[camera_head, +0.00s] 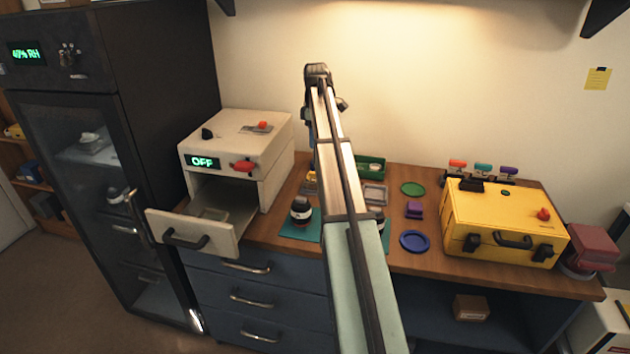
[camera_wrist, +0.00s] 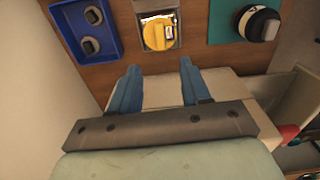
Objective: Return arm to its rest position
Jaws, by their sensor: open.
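My arm (camera_head: 337,165) stretches from the bottom middle of the head view up over the bench, its upper end in front of the wall. My gripper (camera_wrist: 160,66) shows in the wrist view with its two blue fingers apart and nothing between them. Past the fingertips lies a yellow round part (camera_wrist: 158,34) on a small metal tray. In the head view my gripper is mostly hidden by the arm.
A white box (camera_head: 240,150) reading OFF has its front drawer (camera_head: 190,232) pulled out. A black-and-white lens (camera_head: 301,212) stands on a teal mat. A yellow case (camera_head: 505,222) is at right. A blue tray (camera_wrist: 70,42) holds two dark parts. A black cabinet (camera_head: 165,100) stands left.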

